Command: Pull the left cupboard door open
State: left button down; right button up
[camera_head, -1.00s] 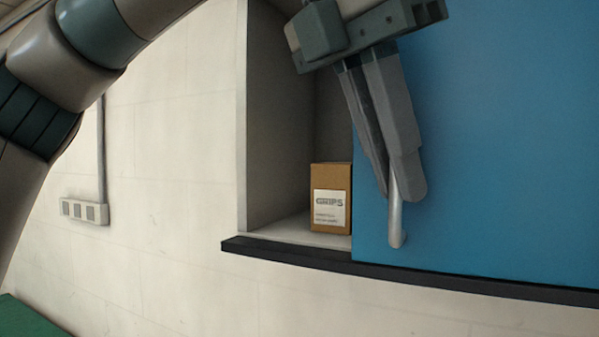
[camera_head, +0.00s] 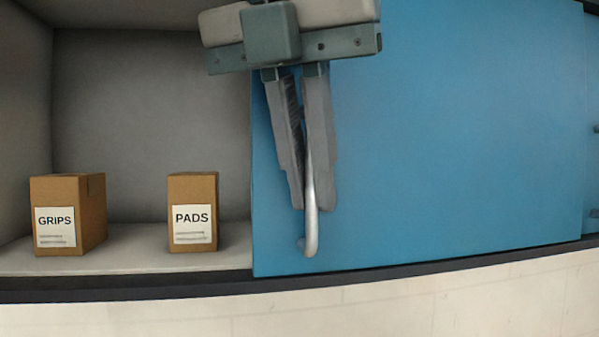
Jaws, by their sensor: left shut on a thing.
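The blue cupboard door (camera_head: 440,140) covers the middle and right of the view. Its upright silver handle (camera_head: 312,235) is near the door's left edge. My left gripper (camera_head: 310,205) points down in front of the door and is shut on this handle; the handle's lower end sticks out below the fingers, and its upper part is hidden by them. To the left of the door the cupboard is open, with its grey inside (camera_head: 150,110) showing. My right gripper is not in view.
Two brown boxes stand on the cupboard floor left of the door: one labelled GRIPS (camera_head: 70,210) and one labelled PADS (camera_head: 193,205). A dark ledge (camera_head: 130,290) runs along the bottom. More cupboard front shows at the far right edge.

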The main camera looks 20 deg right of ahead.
pick_arm(q)
jog(key=c, duration=2.1)
grip_release()
jog(key=shift+r, duration=0.15)
jog(key=shift+s+a+r, duration=0.15)
jog(key=shift+a+r, duration=0.05)
jog(key=shift+r, duration=0.3)
jog(key=v, duration=1.6)
jog(key=shift+s, duration=0.15)
